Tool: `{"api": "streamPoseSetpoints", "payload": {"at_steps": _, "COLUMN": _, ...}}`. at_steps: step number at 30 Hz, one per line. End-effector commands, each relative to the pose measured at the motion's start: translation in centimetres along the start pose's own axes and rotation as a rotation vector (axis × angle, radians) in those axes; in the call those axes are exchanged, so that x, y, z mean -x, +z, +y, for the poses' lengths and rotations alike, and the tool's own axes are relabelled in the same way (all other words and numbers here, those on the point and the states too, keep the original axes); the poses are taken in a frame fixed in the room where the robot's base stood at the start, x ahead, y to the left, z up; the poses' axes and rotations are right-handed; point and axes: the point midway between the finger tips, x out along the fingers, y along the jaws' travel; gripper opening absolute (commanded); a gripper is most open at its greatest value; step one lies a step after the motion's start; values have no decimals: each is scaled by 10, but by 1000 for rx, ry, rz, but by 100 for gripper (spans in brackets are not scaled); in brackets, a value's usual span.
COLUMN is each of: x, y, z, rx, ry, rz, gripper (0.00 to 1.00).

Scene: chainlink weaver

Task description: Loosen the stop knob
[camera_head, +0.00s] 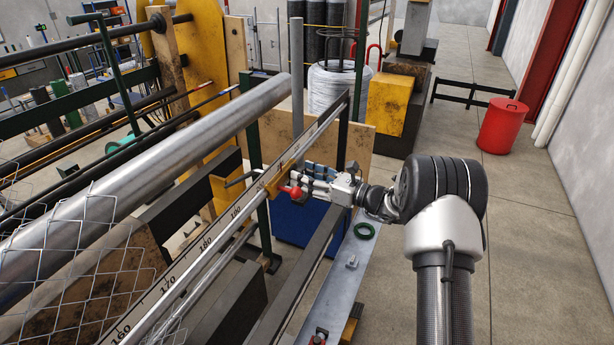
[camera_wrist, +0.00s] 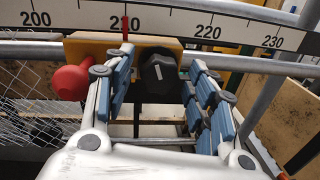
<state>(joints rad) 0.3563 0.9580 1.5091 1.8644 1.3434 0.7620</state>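The stop is an orange-yellow block (camera_wrist: 95,48) on the rail under a white scale, with its red pointer (camera_wrist: 126,28) at about 210. A black knob (camera_wrist: 160,76) sticks out of the block's front. A red ball (camera_wrist: 70,83) sits to its left, and the red ball also shows in the head view (camera_head: 294,192). My gripper (camera_wrist: 160,84) is open, with its blue-padded fingers on either side of the black knob. In the head view my gripper (camera_head: 318,181) hides the black knob.
The long scale bar (camera_head: 205,245) and a large steel roller (camera_head: 150,150) run diagonally beside my arm. Chain-link mesh (camera_head: 75,265) hangs at the left. Open floor is at the right.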

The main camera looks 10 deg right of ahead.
Motion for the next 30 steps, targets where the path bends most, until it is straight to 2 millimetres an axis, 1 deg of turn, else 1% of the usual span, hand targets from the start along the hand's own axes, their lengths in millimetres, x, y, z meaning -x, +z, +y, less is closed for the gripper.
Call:
{"api": "streamPoseSetpoints", "payload": {"at_steps": 1, "x": 0, "y": 0, "z": 0, "rx": 0, "ry": 0, "rz": 0, "gripper": 46}}
{"api": "streamPoseSetpoints", "payload": {"at_steps": 2, "x": 0, "y": 0, "z": 0, "rx": 0, "ry": 0, "rz": 0, "gripper": 44}}
{"api": "streamPoseSetpoints", "payload": {"at_steps": 18, "x": 0, "y": 0, "z": 0, "rx": 0, "ry": 1, "rz": 0, "gripper": 8}}
{"api": "streamPoseSetpoints", "payload": {"at_steps": 25, "x": 0, "y": -1, "z": 0, "rx": 18, "ry": 1, "rz": -2, "gripper": 8}}
{"api": "streamPoseSetpoints", "payload": {"at_steps": 30, "x": 0, "y": -4, "z": 0, "rx": 81, "ry": 2, "rz": -8, "gripper": 8}}
